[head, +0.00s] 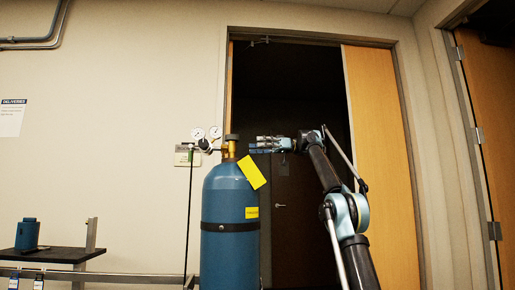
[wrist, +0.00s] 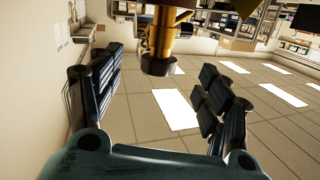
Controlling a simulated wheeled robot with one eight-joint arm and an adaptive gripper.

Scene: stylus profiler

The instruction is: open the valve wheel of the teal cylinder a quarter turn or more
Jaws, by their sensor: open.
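The teal cylinder (head: 230,225) stands upright left of my arm in the head view. Its brass valve (head: 230,150) is on top, capped by a small dark valve wheel (head: 231,137). My gripper (head: 256,146) is just right of the valve, pointing left at it, with a small gap showing. In the wrist view, which looks upside down, the valve wheel (wrist: 158,67) hangs below the brass body (wrist: 160,40), centred between the spread fingers of my gripper (wrist: 160,85). The fingers are open and hold nothing. No contact with the wheel is visible.
Two gauges (head: 206,132) on a regulator stick out left of the valve. A yellow tag (head: 251,172) hangs beside the cylinder's neck, below my gripper. A dark bench (head: 60,255) stands at the lower left. A dark doorway (head: 300,200) lies behind.

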